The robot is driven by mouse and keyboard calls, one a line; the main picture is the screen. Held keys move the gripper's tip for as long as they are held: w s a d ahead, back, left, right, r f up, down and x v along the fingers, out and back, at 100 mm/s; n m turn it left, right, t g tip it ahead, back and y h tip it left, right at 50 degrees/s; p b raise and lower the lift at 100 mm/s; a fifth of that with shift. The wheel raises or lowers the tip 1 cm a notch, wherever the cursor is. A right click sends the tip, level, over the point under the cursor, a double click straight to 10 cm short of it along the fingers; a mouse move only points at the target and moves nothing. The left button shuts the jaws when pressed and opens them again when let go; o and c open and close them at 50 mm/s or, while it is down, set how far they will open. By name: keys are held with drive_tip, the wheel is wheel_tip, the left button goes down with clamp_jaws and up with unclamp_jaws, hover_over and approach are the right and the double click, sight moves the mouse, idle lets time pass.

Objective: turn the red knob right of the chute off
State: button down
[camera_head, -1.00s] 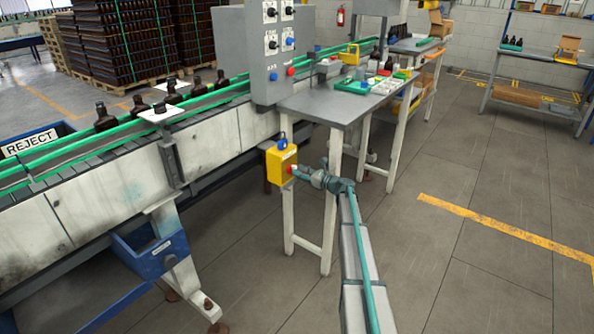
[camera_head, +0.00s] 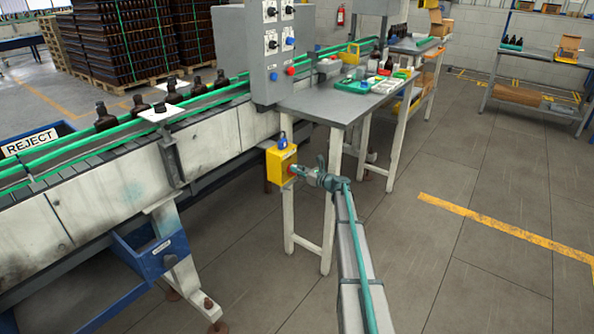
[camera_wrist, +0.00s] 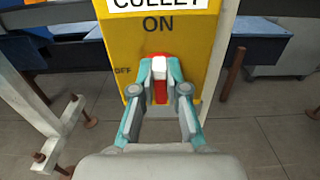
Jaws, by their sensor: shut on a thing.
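The red knob (camera_wrist: 160,93) is on the front of a yellow switch box (camera_head: 280,165), which also shows in the wrist view (camera_wrist: 191,45). Its handle stands upright in the wrist view, in line with the word ON above it; OFF is printed to its left. My gripper (camera_wrist: 160,85) is shut on the knob, one fingertip on each side, hiding part of it. In the head view my gripper (camera_head: 299,171) reaches the box's right face. A blue chute (camera_head: 150,255) hangs under the conveyor, left of the box.
A padlock-like blue piece (camera_head: 283,141) sits on top of the box. A grey table (camera_head: 325,104) with pale legs stands close behind my arm. The conveyor (camera_head: 90,195) with brown bottles runs along the left. The floor to the right is clear.

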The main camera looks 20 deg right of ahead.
drive_tip(key=shift+f+n+b, duration=0.15)
drive_tip(key=shift+n+b, duration=0.15)
drive_tip(key=shift+b, duration=0.15)
drive_tip(key=n+b, duration=0.5)
drive_tip(key=b, duration=0.1)
drive_tip(key=n+b, duration=0.6)
drive_tip(key=a+f+n+b, duration=0.1)
drive_tip(key=n+b, duration=0.5)
drive_tip(key=b, duration=0.1)
drive_tip(key=shift+s, duration=0.35)
drive_tip(key=shift+n, duration=0.3)
drive_tip(key=c, duration=1.2)
unclamp_jaws()
drive_tip(key=v, duration=1.2)
